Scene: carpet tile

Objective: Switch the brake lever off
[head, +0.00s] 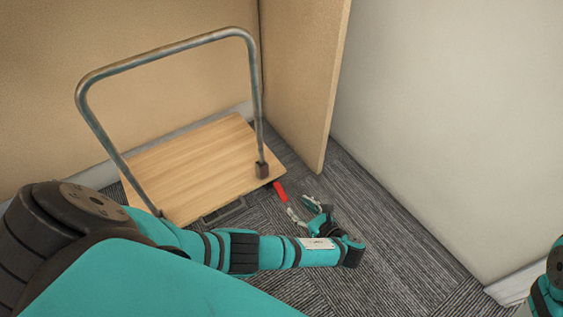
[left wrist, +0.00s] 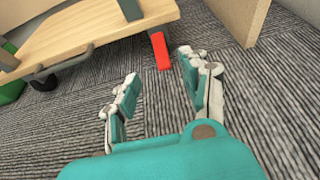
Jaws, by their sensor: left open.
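The red brake lever (head: 280,191) sticks out from under the near right edge of the wooden platform cart (head: 190,168). In the left wrist view the red lever (left wrist: 159,51) slopes down from the cart's deck edge (left wrist: 95,38). My left gripper (head: 300,208) is low over the carpet, just beyond the lever's lower end. In the left wrist view my left gripper (left wrist: 160,72) is open, and the lever shows ahead, between the directions of its two fingers. I see no contact between them. Nothing is in the jaws.
The cart's metal handle (head: 160,48) rises above the deck. A tan panel (head: 305,75) stands right behind the cart's right corner. A pale wall (head: 450,120) bounds the right side. Striped carpet (head: 390,250) is clear between my left gripper and that wall.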

